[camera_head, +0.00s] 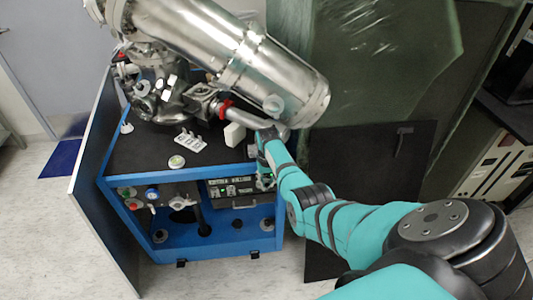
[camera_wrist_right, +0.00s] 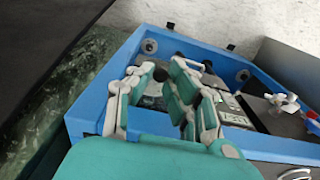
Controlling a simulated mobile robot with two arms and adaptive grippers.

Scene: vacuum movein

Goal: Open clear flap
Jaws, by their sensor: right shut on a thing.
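My right gripper (camera_head: 265,180) reaches the front of the blue cabinet (camera_head: 225,270), at the right end of a dark panel (camera_head: 230,190) with small displays. In the right wrist view the gripper (camera_wrist_right: 160,72) has its pale and teal fingers close together around a small dark part, which the fingers largely hide. The panel (camera_wrist_right: 236,112) shows just right of the fingers. I cannot clearly make out a clear flap or its edges at the panel. My left gripper is not in view.
A steel vacuum chamber (camera_head: 230,50) stands on the cabinet's black top. A valve and gauges (camera_head: 150,192) sit left of the panel. A greenish translucent sheet (camera_head: 380,55) hangs behind, at the right. Pale floor (camera_head: 215,285) lies in front.

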